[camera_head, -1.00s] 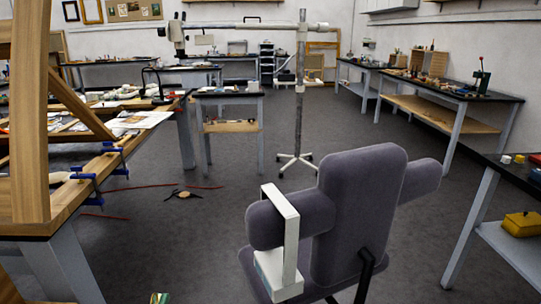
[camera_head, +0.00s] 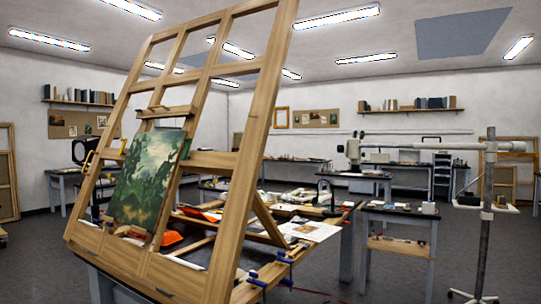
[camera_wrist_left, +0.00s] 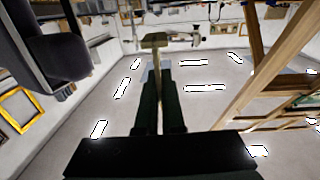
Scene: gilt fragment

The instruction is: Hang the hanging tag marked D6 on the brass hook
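My left gripper (camera_wrist_left: 158,68) shows in the left wrist view as two dark fingers close together, with a small tan T-shaped piece (camera_wrist_left: 155,41) at their tips. A narrow stem of this piece runs down between the fingers, and they look shut on it. I cannot read any marking on it, so I cannot tell whether it is the D6 tag. I cannot make out the brass hook in either view. My right gripper is in neither view.
A large wooden easel (camera_head: 244,150) with a dark green painting (camera_head: 147,185) stands at the left centre. Cluttered benches line the back. A wheeled stand (camera_head: 487,220) is at the right.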

